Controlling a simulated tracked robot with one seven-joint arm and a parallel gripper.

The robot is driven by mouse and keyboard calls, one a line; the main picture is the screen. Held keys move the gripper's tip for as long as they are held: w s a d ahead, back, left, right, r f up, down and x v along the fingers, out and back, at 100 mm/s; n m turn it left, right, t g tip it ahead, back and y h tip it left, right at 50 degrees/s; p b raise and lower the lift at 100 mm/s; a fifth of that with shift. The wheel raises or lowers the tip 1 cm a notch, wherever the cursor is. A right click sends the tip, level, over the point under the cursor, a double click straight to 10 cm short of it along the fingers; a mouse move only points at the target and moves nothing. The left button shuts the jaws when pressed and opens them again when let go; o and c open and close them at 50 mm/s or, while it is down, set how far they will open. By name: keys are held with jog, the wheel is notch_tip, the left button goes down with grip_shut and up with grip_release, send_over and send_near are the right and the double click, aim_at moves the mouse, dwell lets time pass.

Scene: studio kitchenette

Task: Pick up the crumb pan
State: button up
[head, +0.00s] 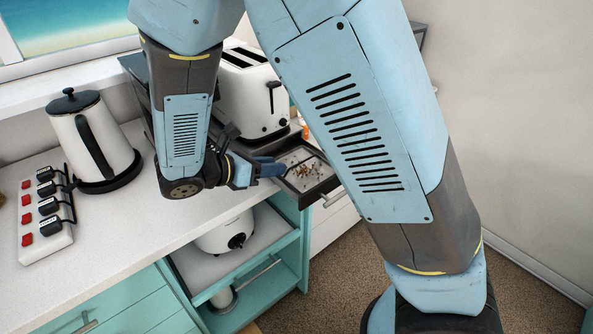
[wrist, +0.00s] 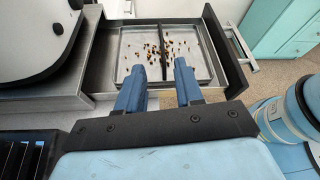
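The crumb pan (wrist: 129,48) is a shallow grey metal tray with brown crumbs and a raised dark bar across its middle. It lies inside a dark pulled-out drawer (wrist: 228,62) beneath the white toaster (head: 250,90). The pan also shows in the head view (head: 298,184), partly behind my gripper. My gripper (wrist: 160,68) is open, with its two blue fingers apart at the near edge of the pan. The bar lies between the fingertips in the wrist view; I see no grip on it. In the head view my gripper (head: 272,168) reaches the drawer's left side.
A white kettle (head: 92,140) and a power strip with red switches (head: 45,215) stand on the counter to the left. A white appliance (head: 225,233) sits on the shelf below. A metal handle (wrist: 240,42) runs along the drawer's outer side. Open floor lies beyond the counter.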

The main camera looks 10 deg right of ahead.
aim_at(303, 165)
jog(key=shift+s+x, duration=0.1)
jog(key=shift+x, duration=1.6)
jog(key=shift+s+x, duration=0.15)
jog(key=shift+x, duration=1.55)
jog(key=shift+d, duration=0.1)
jog(key=shift+c, duration=0.4)
grip_shut()
